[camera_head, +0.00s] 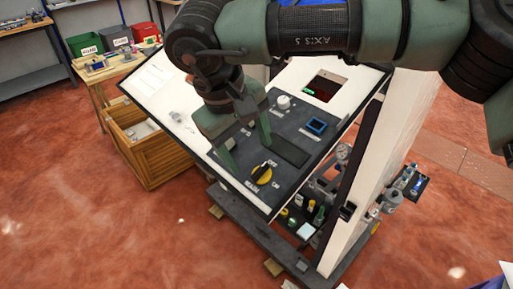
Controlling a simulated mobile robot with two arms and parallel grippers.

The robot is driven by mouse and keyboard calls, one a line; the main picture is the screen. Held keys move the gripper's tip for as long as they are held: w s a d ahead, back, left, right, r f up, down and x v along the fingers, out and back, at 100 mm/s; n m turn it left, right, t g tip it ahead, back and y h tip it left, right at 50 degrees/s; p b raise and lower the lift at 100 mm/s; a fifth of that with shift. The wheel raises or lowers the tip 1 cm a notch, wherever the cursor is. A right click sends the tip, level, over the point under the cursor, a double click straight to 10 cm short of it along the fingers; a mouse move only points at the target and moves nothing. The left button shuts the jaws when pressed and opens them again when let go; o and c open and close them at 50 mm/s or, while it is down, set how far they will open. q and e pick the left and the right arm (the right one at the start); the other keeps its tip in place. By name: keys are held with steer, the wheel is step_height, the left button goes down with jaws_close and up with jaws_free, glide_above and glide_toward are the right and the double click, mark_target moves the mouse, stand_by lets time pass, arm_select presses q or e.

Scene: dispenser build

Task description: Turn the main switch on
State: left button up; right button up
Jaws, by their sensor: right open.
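The dispenser's slanted dark control panel (290,178) stands in the middle of the head view. A round yellow rotary switch with a black handle (262,174), which looks like the main switch, sits on its lower part. My right gripper (246,146) hangs over the panel, just above and left of the switch in the picture. Its fingers are apart with nothing between them, and the switch is not between them. My left gripper is not in view.
A white knob (283,102), a blue-framed button (316,125) and a dark red display with a green light (325,88) are also on the panel. A wooden crate (150,150) stands to the left. Fittings and bottles (305,215) sit under the panel. The red floor in front is clear.

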mark_target(259, 169)
steer(key=shift+n+t+h, duration=0.4)
steer(key=shift+n, duration=0.1)
steer(key=p+x, duration=0.1)
steer(key=x, duration=0.2)
steer(key=p+x, duration=0.1)
steer(key=x, duration=0.3)
steer(key=shift+s+f, duration=0.15)
steer(key=shift+s, duration=0.05)
steer(key=c, duration=1.4)
